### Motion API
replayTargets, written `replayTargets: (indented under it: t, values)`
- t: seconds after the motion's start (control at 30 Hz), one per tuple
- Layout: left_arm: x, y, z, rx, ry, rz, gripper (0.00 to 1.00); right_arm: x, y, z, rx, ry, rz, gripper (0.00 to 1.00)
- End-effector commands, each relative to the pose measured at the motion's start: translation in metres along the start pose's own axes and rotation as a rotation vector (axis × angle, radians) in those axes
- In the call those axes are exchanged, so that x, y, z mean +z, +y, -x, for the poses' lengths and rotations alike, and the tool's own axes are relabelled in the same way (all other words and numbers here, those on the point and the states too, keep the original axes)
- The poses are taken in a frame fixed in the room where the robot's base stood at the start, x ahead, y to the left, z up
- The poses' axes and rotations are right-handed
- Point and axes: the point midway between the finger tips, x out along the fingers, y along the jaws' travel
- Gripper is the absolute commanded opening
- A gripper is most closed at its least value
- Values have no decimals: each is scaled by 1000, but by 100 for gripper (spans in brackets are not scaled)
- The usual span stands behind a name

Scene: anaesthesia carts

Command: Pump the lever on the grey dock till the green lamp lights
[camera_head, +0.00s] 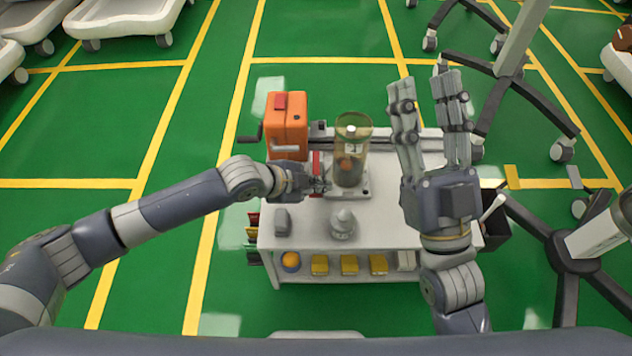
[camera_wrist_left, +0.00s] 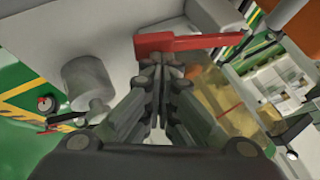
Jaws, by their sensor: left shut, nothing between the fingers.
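The grey dock (camera_head: 366,190) sits on the white cart top, with a clear amber-tinted cylinder (camera_head: 352,155) standing upright on it. A red lever (camera_head: 317,160) shows at the dock's left side; in the left wrist view the red lever (camera_wrist_left: 205,43) lies across, just beyond my fingertips. My left gripper (camera_head: 322,185) is shut and empty, close by the lever; I cannot tell whether they touch. The left wrist view shows its fingers (camera_wrist_left: 160,72) together. My right gripper (camera_head: 428,85) is open and empty, raised over the cart's right side. I cannot make out a lit green lamp.
An orange box (camera_head: 286,125) with a side crank stands behind my left gripper. A grey conical object (camera_head: 343,223) and a small grey block (camera_head: 282,221) stand on the cart's front. Wheeled stand legs (camera_head: 520,90) lie to the right.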

Motion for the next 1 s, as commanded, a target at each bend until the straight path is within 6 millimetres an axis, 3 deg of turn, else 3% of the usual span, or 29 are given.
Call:
replayTargets:
  t: [0.8, 1.0]
  values:
    - [1, 2, -1, 2, -1, 1, 0, -2, 0, 0, 0, 12, -2, 39]
    - [0, 0, 1, 2, -1, 1, 0, 7, 0, -2, 1, -39, 0, 39]
